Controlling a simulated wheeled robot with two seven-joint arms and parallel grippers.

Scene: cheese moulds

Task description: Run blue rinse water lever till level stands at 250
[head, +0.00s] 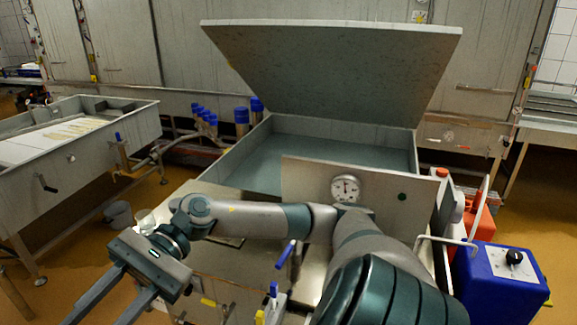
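A blue-handled lever (286,253) sticks up at a slant below the front panel of the open steel vat (230,160). A second blue handle (273,289) stands upright lower down, beside a yellow one (260,317). I cannot tell which one runs the rinse water. A round white dial (345,188) is on the front panel; its figures are too small to read. My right gripper (105,304) is at the lower left, well left of the blue handles. Its fingers are apart with nothing seen between them; the tips leave the picture. My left gripper is not in view.
The vat's big lid (335,75) is raised. A steel trough (75,150) stands at left, with a grey bucket (117,214) on the floor. A blue box with a black knob (500,275) and an orange canister (480,222) stand at right. My arm crosses the vat's front.

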